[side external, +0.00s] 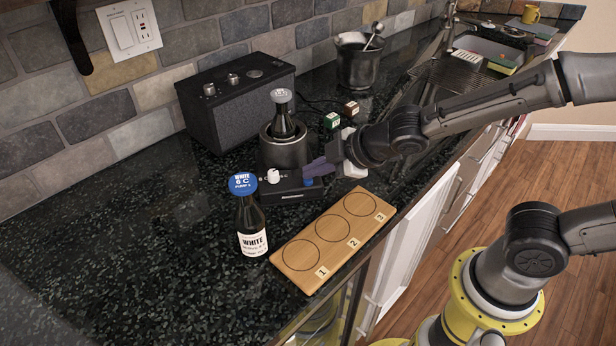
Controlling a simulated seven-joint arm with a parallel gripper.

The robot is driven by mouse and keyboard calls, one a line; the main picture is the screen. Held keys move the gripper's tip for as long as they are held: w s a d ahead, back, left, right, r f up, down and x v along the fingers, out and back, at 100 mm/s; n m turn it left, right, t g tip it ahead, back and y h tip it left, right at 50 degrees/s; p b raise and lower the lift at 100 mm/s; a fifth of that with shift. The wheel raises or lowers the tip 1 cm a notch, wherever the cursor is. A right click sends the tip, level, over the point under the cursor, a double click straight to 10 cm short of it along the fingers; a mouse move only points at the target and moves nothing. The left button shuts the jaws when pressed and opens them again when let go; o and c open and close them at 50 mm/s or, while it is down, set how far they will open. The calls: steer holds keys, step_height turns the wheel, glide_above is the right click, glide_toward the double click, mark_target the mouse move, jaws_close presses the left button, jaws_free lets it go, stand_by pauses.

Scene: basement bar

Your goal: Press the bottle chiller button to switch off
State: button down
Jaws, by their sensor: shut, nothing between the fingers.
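The bottle chiller (288,152) is a dark cylinder on a black base, with a bottle with a grey cap (282,112) standing in it. Its base front (290,195) carries a white knob (273,176) at the left and a small blue spot, perhaps the button (308,182), to the right. My gripper (308,171) comes in from the right, its fingers shut and empty, with the tips just above the base near the blue spot. I cannot tell whether they touch it.
A dark bottle with a blue cap (248,222) stands in front of the chiller, left of a wooden board (331,236) with numbered circles. A black speaker box (237,98), small green (332,120) and brown (351,109) boxes and an ice bucket (357,68) stand behind. The left counter is clear.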

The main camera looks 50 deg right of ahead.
mark_target(314, 184)
stand_by(0.3)
steer(key=shift+r, duration=0.7)
steer(key=shift+r, duration=0.1)
step_height(314, 184, up, 5)
steer(key=shift+f, duration=0.1)
stand_by(0.5)
stand_by(0.4)
